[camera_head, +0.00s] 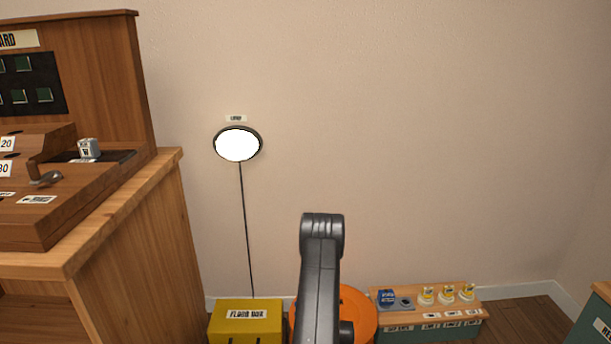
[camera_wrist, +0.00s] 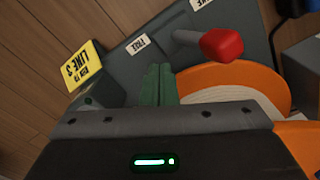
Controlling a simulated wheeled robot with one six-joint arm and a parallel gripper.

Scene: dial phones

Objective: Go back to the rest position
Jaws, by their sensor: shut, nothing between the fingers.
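In the wrist view my gripper (camera_wrist: 158,84) shows as two narrow green fingers side by side, shut with nothing between them. Its dark body with a green light fills the lower part of that view. An orange round thing (camera_wrist: 240,78) and a red-ended lever (camera_wrist: 222,44) show beyond the fingers; I cannot tell the exact gap. In the head view my dark grey arm stands at the bottom middle, in front of an orange round thing (camera_head: 360,312). The gripper itself is not visible in the head view.
A wooden desk with a board (camera_head: 105,80) stands at the left. A yellow floor box (camera_head: 245,322) and a low bench (camera_head: 430,305) with small items flank the orange thing. A white round lamp (camera_head: 237,145) hangs on the wall.

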